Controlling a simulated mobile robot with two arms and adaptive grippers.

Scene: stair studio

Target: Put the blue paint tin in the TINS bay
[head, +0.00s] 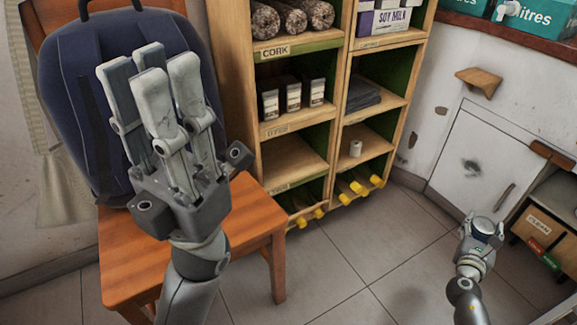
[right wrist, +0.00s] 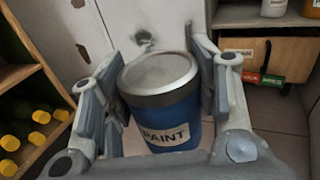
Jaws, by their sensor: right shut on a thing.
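The blue paint tin (right wrist: 147,113) has a grey metal rim and a PAINT label. It stands between the fingers of my right gripper (right wrist: 163,85), which is shut on it. In the head view, the tin's round top (head: 485,226) shows at the end of my right arm, low at the right, in front of the white wall panel. My left gripper (head: 150,75) is raised in front of the blue backpack, with its fingers apart and nothing between them. The wooden shelf unit (head: 250,105) has several labelled bays; I cannot make out a TINS label.
The blue backpack (head: 75,60) sits on a wooden chair (head: 120,265) at the left. Yellow-capped bottles (head: 343,199) stick out of the lowest bays. A cubby with a CLEAN box (head: 540,222) is at the right. The middle floor is clear.

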